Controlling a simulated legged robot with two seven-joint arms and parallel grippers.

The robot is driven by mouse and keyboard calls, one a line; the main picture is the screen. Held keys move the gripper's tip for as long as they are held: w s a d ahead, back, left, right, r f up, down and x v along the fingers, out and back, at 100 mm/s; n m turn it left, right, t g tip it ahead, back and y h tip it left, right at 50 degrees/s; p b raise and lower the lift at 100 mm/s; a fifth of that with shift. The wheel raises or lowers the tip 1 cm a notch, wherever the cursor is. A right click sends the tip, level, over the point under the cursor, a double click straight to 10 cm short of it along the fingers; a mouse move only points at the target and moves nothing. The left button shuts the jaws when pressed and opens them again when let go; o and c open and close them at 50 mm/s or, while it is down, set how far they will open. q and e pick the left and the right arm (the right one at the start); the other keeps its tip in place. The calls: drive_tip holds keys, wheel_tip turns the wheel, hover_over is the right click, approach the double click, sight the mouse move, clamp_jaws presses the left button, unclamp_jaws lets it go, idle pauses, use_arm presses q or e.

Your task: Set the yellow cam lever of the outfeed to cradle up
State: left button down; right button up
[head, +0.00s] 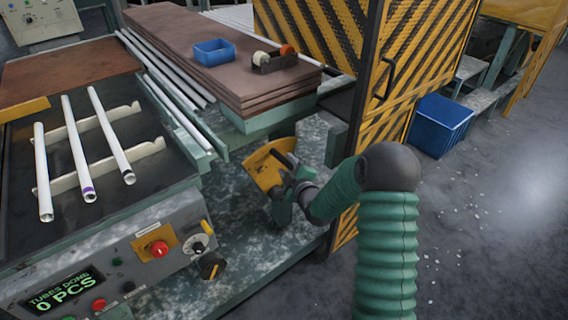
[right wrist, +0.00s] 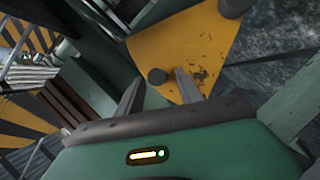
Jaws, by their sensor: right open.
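The yellow cam lever (head: 264,168) appears to be the worn yellow plate below the stacked boards in the head view. In the right wrist view the yellow plate (right wrist: 205,45) fills the upper middle, with one dark round knob (right wrist: 157,76) near its lower left corner and another dark round part (right wrist: 233,7) at the top. My right gripper (head: 289,163) is at the plate's right side. Its two fingers (right wrist: 159,82) are apart, with the lower knob showing between their tips; contact cannot be told. My left gripper is not in view.
Three white tubes (head: 76,148) lie on cradle rails at the left. A control panel (head: 130,258) with a red button and black knobs stands in front. A yellow-black striped gate (head: 390,100) rises right of the boards (head: 190,40). A blue crate (head: 440,124) stands on the floor.

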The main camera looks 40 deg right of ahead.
sight(284, 161)
drive_tip(key=x, duration=0.3)
drive_tip(key=shift+w, duration=0.35)
drive_tip(key=c, duration=0.9)
drive_tip(key=shift+f, duration=0.1)
clamp_jaws()
drive_tip(key=shift+a+f, duration=0.1)
drive_tip(key=shift+f, duration=0.05)
